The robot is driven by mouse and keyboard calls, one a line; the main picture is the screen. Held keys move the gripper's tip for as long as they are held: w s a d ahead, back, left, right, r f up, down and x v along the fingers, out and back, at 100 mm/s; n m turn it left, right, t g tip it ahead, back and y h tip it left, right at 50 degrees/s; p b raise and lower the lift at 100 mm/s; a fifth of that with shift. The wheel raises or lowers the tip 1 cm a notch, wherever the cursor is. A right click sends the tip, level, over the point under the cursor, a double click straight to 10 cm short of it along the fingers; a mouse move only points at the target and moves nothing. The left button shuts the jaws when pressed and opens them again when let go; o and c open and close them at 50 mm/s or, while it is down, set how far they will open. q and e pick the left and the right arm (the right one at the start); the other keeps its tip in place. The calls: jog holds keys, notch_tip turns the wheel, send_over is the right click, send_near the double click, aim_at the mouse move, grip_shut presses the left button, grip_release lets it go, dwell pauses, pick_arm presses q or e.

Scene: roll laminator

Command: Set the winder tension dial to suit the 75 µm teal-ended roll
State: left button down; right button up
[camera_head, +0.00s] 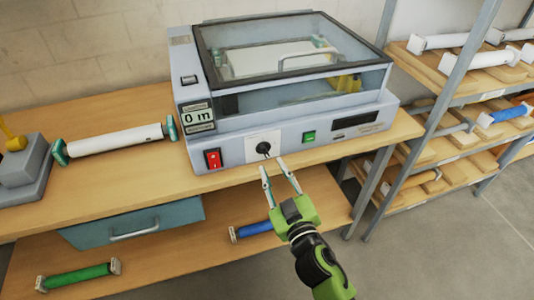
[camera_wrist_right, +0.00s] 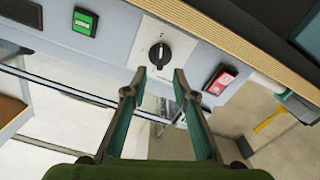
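The tension dial (camera_head: 263,148) is a small black knob on a white plate on the laminator's front panel. In the right wrist view the dial (camera_wrist_right: 160,54) stands just beyond my fingertips, and its markings are too small to read. My right gripper (camera_head: 273,165) is open and empty, with its fingertips in front of and just below the dial; the wrist view shows the two fingers (camera_wrist_right: 160,72) apart, on either side of the dial's line. A white roll with teal ends (camera_head: 115,140) lies on the bench left of the laminator. My left gripper is out of view.
A red switch (camera_head: 213,158) and a green button (camera_head: 309,137) flank the dial. The display (camera_head: 198,117) reads 0 m. The laminator's clear cover (camera_head: 290,60) is down. Green (camera_head: 78,276) and blue (camera_head: 252,229) rolls lie on the lower shelf. A rack (camera_head: 455,80) stands right.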

aim_at(265, 153)
jog(key=x, duration=0.6)
grip_shut()
